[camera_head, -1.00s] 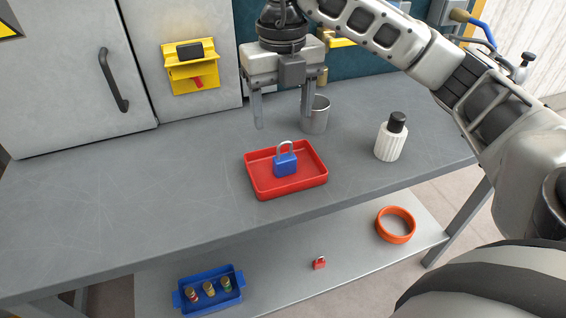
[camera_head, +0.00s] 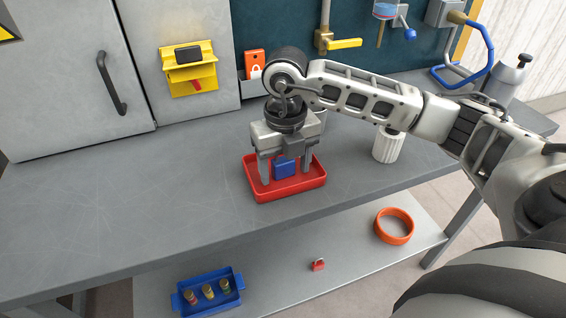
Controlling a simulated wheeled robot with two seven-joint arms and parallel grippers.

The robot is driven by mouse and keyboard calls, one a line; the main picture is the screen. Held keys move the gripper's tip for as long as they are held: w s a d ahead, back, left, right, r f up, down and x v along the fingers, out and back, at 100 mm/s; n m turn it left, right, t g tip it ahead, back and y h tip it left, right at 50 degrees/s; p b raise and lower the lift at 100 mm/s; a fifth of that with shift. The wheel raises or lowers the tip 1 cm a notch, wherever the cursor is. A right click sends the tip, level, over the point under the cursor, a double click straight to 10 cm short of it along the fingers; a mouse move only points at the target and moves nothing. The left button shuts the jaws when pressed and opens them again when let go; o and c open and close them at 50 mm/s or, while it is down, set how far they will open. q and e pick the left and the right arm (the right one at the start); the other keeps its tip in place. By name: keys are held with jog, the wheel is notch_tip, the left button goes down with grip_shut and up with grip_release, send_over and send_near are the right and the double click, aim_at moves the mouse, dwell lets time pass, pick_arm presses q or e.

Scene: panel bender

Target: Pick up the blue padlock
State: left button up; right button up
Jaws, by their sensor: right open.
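The blue padlock (camera_head: 284,169) stands in the red tray (camera_head: 290,190) on the grey workbench. Its body shows, but its shackle is hidden behind my gripper. My right gripper (camera_head: 286,176) points down over the tray, open, with one finger to the left of the padlock and the other to its right. I cannot tell whether either finger touches it. My left gripper is not in view.
A white ribbed bottle (camera_head: 388,148) stands right of the tray, partly behind my arm. The lower shelf holds a blue bin (camera_head: 208,304) with several small items, a small red padlock (camera_head: 318,265) and an orange ring (camera_head: 394,227). The bench left of the tray is clear.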

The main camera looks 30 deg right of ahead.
jog(key=c, duration=1.1)
jog(key=shift+r, duration=0.1)
